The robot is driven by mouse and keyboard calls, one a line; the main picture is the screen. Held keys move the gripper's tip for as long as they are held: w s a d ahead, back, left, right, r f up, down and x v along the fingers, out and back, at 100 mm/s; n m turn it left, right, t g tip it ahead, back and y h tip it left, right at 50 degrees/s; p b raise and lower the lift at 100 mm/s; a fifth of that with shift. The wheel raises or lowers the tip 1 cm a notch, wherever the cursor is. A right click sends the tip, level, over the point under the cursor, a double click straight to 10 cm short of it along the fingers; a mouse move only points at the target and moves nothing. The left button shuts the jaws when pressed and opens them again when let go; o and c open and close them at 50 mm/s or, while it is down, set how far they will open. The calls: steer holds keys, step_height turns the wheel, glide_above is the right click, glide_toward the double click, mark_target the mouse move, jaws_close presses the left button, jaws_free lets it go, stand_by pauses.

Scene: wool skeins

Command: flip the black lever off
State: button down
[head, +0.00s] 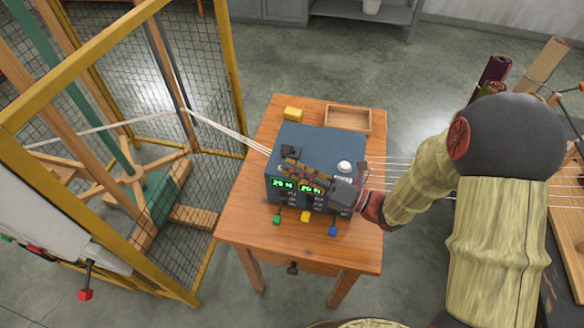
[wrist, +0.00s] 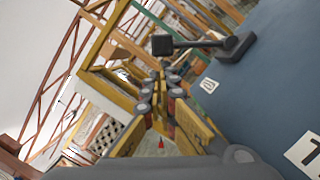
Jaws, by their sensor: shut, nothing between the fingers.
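The black lever (head: 290,151) stands at the left of the top of a blue control box (head: 320,143). In the wrist view the lever's square black knob (wrist: 162,44) sticks out from its dark base (wrist: 236,46). A white "0" label (wrist: 208,85) lies beside the base, and a "1" label (wrist: 305,150) is farther off at the lower right. I cannot tell which label the lever leans to. My gripper (head: 285,166) reaches in from the right, low over the box. Its fingertips (wrist: 158,76) are shut and empty, close to the lever; touching is not clear.
A white button (head: 344,166) is at the top right. A yellow block (head: 293,113) and wooden tray (head: 348,107) stand behind. A yellow-framed cage (head: 232,60) stands left.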

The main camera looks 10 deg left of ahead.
steer(key=shift+w+r+m+p, duration=0.1)
steer(key=shift+r+m+p, duration=0.2)
steer(key=shift+p, duration=0.35)
